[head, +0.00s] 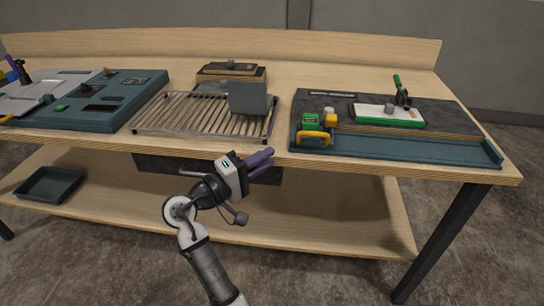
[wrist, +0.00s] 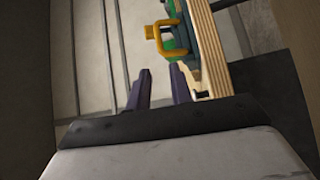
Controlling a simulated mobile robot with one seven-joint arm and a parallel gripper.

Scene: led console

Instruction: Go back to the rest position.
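My gripper (head: 262,165) is in front of the workbench, just below the front edge of its top (head: 225,147), and points to the right in the head view. In the wrist view, the two dark purple fingers of my gripper (wrist: 160,82) stand apart with a gap between them and nothing held. My arm reaches up from the bottom of the head view.
On the bench are a teal console (head: 85,112), a slatted rack (head: 180,112) with a grey block (head: 250,98), and a dark board with a yellow handle (head: 313,137). A dark tray (head: 50,184) sits on the lower shelf (head: 350,213). Floor is clear at right.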

